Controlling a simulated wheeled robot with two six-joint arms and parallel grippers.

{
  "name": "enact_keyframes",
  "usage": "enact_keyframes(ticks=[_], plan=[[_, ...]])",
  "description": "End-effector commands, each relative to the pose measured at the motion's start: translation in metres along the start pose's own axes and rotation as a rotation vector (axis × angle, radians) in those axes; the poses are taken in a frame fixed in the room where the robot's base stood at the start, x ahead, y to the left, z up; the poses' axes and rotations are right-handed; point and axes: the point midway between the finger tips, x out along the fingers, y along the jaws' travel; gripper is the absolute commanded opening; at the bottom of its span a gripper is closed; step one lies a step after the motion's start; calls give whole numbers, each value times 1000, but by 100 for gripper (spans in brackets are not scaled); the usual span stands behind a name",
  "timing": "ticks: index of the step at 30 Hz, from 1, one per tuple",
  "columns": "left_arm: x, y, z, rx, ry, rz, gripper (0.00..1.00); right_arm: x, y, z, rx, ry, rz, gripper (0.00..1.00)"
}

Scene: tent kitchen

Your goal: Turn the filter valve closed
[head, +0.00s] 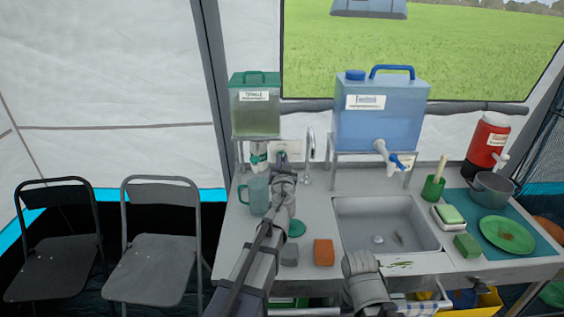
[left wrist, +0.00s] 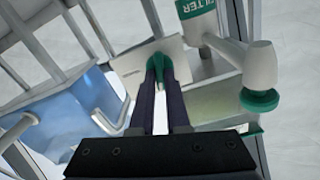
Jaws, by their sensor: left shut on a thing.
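The filter valve has a green handle (left wrist: 158,62) in front of a white plate (left wrist: 128,68) in the left wrist view. My left gripper (left wrist: 163,82) is shut on this handle, with a dark finger on each side of it. In the head view my left gripper (head: 283,158) reaches up to the white plate (head: 284,146), and its fingers largely hide the handle there. The white and green filter body (left wrist: 196,8), marked FILTER, is beside it. It also hangs under the green tank in the head view (head: 258,158). My right gripper cannot be made out.
The green-lidded tank (head: 254,110) stands on a rack above. A green jug (head: 258,194) is close to my left arm. A tap (head: 309,158), a sink (head: 385,222) and a blue water container (head: 382,115) are to the right. An orange sponge (head: 323,252) lies on the counter.

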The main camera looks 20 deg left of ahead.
Motion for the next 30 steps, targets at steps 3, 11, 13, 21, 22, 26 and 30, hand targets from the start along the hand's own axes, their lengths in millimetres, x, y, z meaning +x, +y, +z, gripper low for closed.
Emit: enact_keyframes(ticks=[3,11,13,21,22,26,30], plan=[[0,1,0,110,0,0,0,0,0,0,0,0,0,50],[0,2,0,357,0,0,0,1,0,0,0,0,0,50],[0,2,1,423,0,0,0,1,0,0,0,0,0,50],[0,4,1,679,0,0,0,2,0,0,0,0,0,50],[0,4,2,708,0,0,0,2,0,0,0,0,0,50],[0,4,2,830,0,0,0,3,0,0,0,0,0,50],[0,4,2,954,0,0,0,4,0,0,0,0,0,50]])
